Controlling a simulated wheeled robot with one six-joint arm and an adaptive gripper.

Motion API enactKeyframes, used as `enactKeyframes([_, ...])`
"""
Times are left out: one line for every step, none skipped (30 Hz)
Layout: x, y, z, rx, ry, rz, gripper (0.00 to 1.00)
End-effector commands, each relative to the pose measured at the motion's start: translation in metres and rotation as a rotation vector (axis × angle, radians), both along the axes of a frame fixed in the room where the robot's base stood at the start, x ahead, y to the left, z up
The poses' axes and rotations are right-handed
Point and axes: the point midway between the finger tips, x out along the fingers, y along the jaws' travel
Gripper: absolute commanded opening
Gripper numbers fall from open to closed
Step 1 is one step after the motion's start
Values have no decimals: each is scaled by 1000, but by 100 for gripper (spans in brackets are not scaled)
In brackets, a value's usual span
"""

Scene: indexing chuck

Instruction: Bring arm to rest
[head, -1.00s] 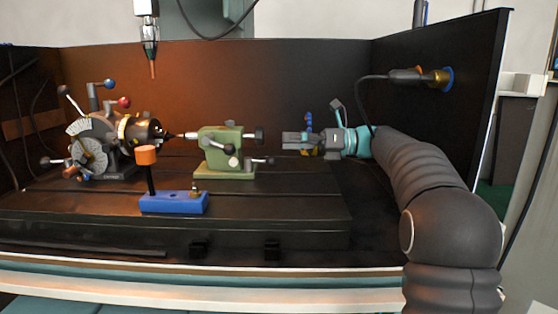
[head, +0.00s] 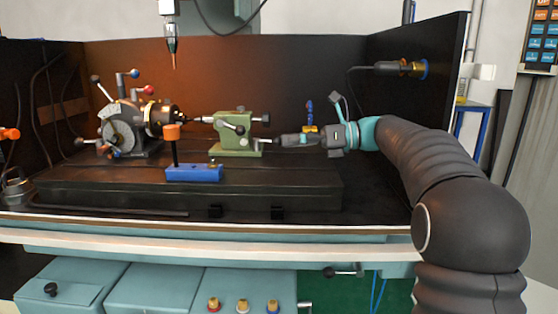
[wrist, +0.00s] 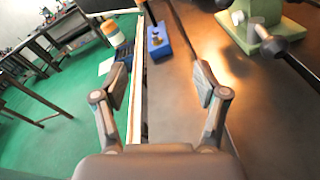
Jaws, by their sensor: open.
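My gripper (head: 284,140) is at the right of the machine bed in the head view, pointing left toward the green tailstock (head: 232,144). In the wrist view my gripper (wrist: 160,84) has its two fingers spread wide, with nothing between them. The fingers lie over the bed and its front edge. The tailstock's green base (wrist: 243,30) and dark handle are at the upper right there, apart from the fingers. The indexing chuck (head: 152,118) stands at the left of the bed.
A blue block with an orange-capped post (head: 195,172) lies on the bed's front; the blue block (wrist: 158,42) also shows beyond my fingers. A spindle (head: 171,42) hangs above. A dark wall (head: 430,85) with a cabled fitting (head: 400,69) bounds the right.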

Motion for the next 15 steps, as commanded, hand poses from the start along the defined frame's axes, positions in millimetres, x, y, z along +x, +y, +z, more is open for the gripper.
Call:
enactKeyframes([-7,2,-1,-25,-25,-2,72])
enactKeyframes([-10,3,-3,-42,-40,-4,72])
enactKeyframes([-15,5,-5,-65,-63,-5,72])
enactKeyframes([-19,6,-7,-85,-82,-6,72])
enactKeyframes([-23,7,-9,-105,-101,-6,72])
enactKeyframes([-29,8,-11,-133,-129,-7,72])
enactKeyframes([-34,9,-14,-157,-151,-5,72])
enactKeyframes([-39,10,-16,-182,-177,-4,72])
enactKeyframes([-47,10,-21,-218,-213,-1,72])
enactKeyframes([-53,11,-24,-249,-242,2,72])
enactKeyframes([-61,11,-28,-284,-277,7,72])
enactKeyframes([-72,11,-34,-334,-327,17,72])
enactKeyframes([-82,11,-39,-376,-367,28,72])
enactKeyframes([-91,10,-45,-419,-411,39,72])
enactKeyframes([-105,8,-53,-478,-469,60,72])
